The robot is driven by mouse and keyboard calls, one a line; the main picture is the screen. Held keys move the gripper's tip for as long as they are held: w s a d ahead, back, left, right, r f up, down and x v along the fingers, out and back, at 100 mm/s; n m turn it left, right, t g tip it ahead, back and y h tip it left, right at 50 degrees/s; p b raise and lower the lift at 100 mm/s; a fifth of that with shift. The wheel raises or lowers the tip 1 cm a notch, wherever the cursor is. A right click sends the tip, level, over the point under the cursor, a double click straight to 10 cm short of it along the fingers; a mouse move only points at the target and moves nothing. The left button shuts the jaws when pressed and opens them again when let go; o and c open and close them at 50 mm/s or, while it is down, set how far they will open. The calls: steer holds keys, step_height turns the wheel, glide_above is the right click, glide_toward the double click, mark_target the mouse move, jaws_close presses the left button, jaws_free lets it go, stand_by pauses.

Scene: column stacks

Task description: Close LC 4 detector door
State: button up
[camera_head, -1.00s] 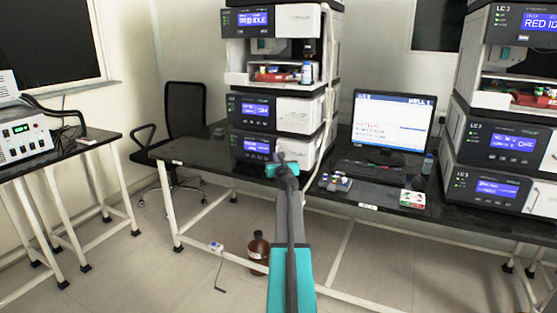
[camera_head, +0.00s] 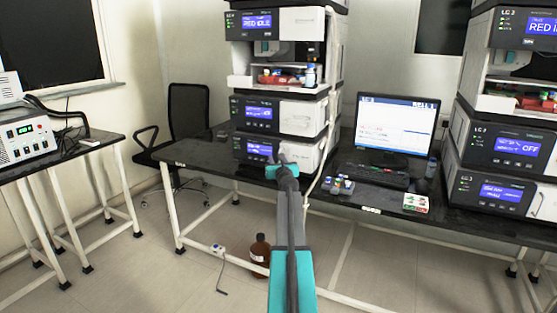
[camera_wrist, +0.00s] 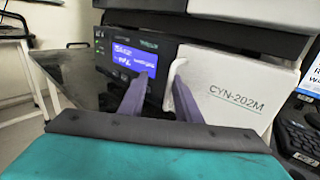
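The LC 4 stack stands in the middle of the head view, with white front panels beside dark display panels. Its lowest module (camera_head: 251,148) has a blue screen on the left and a white door (camera_head: 306,157) on the right. In the wrist view this white door (camera_wrist: 228,92) reads "CYN-202M" and has a curved notch at its left edge. I cannot tell whether it stands ajar. My gripper (camera_wrist: 160,82) is open and empty, its two fingers apart before the border of screen and door. In the head view, my gripper (camera_head: 282,166) is in front of the lowest module.
An open bay (camera_head: 280,75) with vials is higher in the stack. A monitor (camera_head: 396,125), keyboard (camera_head: 375,175) and small racks stand right of it on the black bench. Another stack (camera_head: 498,150) is at far right. A brown bottle (camera_head: 260,252) stands on the floor.

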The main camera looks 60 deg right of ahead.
steer(key=shift+a+f, duration=0.1)
steer(key=shift+a, duration=0.1)
steer(key=v, duration=1.3)
steer(key=shift+s, duration=0.3)
steer(key=shift+a, duration=0.1)
